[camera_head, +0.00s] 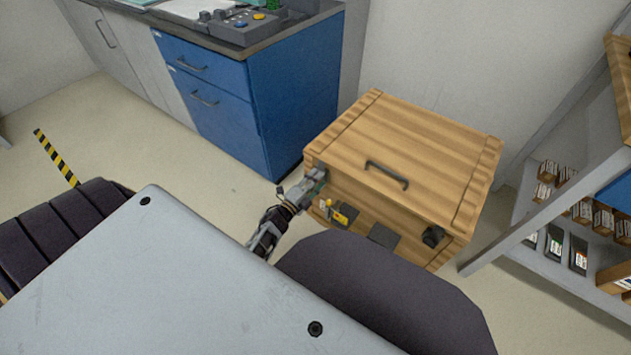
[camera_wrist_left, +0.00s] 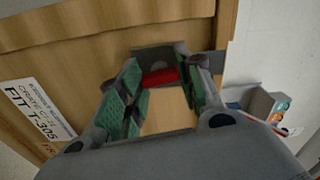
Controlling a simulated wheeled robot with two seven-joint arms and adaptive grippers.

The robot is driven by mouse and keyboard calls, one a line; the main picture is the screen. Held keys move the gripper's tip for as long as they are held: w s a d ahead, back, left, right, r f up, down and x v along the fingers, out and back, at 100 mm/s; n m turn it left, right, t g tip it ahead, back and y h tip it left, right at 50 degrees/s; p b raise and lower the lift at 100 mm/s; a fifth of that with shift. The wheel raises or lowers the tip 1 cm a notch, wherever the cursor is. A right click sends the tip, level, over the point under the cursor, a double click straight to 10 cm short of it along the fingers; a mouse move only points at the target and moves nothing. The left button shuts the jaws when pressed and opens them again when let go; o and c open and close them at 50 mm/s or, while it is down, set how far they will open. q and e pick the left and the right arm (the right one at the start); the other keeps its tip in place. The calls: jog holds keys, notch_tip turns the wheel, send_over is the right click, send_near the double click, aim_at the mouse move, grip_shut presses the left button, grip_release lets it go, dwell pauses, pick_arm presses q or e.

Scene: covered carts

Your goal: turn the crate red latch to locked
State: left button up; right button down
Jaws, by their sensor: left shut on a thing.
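The wooden crate (camera_head: 432,145) stands on the floor with its lid down and a dark handle (camera_head: 387,174) on top. My left gripper (camera_head: 314,184) is at the upper left corner of its front. In the left wrist view, the green-padded fingers of this gripper (camera_wrist_left: 158,84) are shut on the red latch (camera_wrist_left: 160,77), which lies crosswise between the fingertips, in front of a dark grey mount (camera_wrist_left: 157,53). The fingers partly hide the latch, and I cannot tell its lock state. In the head view the latch is hidden. My right gripper is not in view.
Yellow fittings (camera_head: 341,218) and a black knob (camera_head: 433,237) sit on the crate's front. A blue drawer cabinet (camera_head: 245,110) stands behind left, and a shelf with small boxes (camera_head: 545,215) stands at right. Free floor shows at left.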

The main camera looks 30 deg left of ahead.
pick_arm(q)
jog(key=o, duration=1)
jog(key=shift+s, duration=0.2)
jog(key=shift+s+a, duration=0.15)
jog(key=shift+s, duration=1.8)
jog(key=shift+s+a, duration=0.15)
jog(key=shift+s, duration=1.75)
jog(key=shift+s+a, duration=0.15)
jog(key=shift+s, duration=1.8)
jog(key=shift+w, duration=0.1)
